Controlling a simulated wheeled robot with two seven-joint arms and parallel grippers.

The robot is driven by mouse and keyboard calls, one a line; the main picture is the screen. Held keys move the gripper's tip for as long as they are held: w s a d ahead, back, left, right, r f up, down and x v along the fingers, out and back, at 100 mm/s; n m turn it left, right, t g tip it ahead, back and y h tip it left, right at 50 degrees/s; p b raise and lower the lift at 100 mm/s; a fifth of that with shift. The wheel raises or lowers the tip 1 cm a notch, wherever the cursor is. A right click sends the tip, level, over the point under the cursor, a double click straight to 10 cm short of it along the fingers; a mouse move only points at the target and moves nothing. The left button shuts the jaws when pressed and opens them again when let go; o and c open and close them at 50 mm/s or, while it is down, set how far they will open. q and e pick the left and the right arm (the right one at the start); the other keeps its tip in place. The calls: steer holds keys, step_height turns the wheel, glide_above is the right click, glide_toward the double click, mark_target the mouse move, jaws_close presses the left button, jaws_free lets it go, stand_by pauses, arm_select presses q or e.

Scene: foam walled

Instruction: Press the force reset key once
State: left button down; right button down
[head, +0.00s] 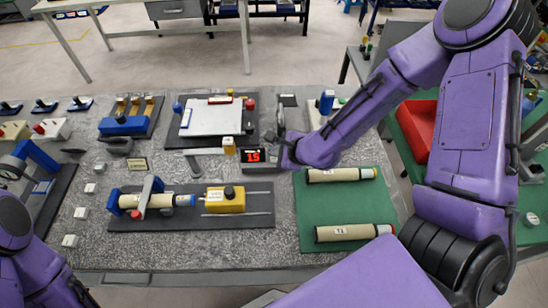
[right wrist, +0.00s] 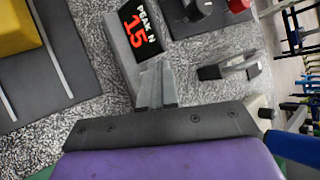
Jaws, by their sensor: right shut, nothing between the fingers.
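A small readout box (head: 254,156) with red digits "15" stands near the middle of the bench. In the right wrist view its display (right wrist: 140,31) reads "PEAK N 15". My right gripper (head: 271,138) is at the box's right side in the head view. In the right wrist view its fingers (right wrist: 156,72) are together and empty, with the tips close against the box's edge. I cannot tell whether they touch it. I cannot make out the force reset key; the fingers may hide it. Only purple links of my left arm show; its gripper is out of view.
A yellow block (head: 225,199) sits on a dark rail plate left of the box. A green mat (head: 345,212) with two cream tubes lies to the right. A dark plate with a white panel (head: 212,118) and red button (head: 250,104) lies behind. A grey handle (right wrist: 230,68) is close by.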

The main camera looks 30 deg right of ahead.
stand_by(0.7)
steer(key=shift+f, duration=0.45)
steer(key=shift+f+b, duration=0.45)
steer(key=shift+b, duration=0.1)
stand_by(0.3)
stand_by(0.3)
steer(key=shift+r+p, duration=0.9)
steer(key=shift+p, duration=0.05)
step_height(320, 180, up, 5)
steer(key=p, duration=0.5)
steer(key=shift+r, duration=0.1)
stand_by(0.3)
